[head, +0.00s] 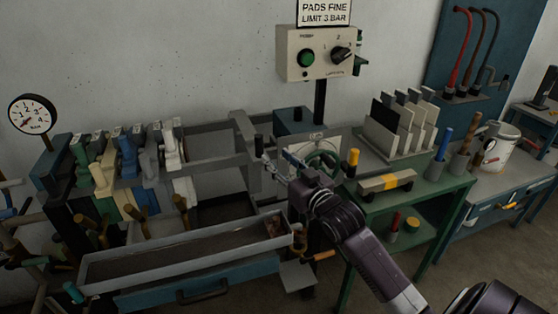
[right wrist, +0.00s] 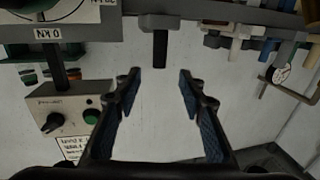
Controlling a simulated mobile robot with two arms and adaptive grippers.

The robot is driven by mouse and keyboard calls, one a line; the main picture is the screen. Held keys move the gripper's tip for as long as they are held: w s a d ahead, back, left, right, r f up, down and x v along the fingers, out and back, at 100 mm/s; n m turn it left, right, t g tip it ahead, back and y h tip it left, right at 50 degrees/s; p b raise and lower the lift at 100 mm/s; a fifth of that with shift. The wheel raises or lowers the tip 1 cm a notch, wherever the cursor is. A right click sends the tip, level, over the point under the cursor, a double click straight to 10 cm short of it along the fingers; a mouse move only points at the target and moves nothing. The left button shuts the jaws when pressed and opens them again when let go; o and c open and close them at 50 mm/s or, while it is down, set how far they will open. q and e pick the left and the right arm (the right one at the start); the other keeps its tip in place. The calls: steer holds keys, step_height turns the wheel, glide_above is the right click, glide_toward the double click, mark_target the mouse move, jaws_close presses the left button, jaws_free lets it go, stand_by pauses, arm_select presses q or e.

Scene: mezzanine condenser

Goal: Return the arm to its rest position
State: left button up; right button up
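My right arm (head: 365,245) comes in from the lower right in the head view. Its gripper (head: 278,160) is in front of the filter-press frame, close to the white plate with the handwheel. In the right wrist view the right gripper (right wrist: 158,80) is open, with its two dark fingers apart and nothing between them. A dark grey peg (right wrist: 160,48) on a rail shows beyond the fingertips; the fingers look clear of it. My left arm and gripper are not in view.
A press frame (head: 215,150) with several coloured plates stands left, with a long tray (head: 185,257) in front. A control box (head: 320,52) on a post stands behind the gripper. A green cart (head: 440,205) holds a plate rack (head: 405,125) and a yellow-banded block (head: 386,184).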

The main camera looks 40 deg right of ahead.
steer(key=shift+f, duration=0.1)
stand_by(0.4)
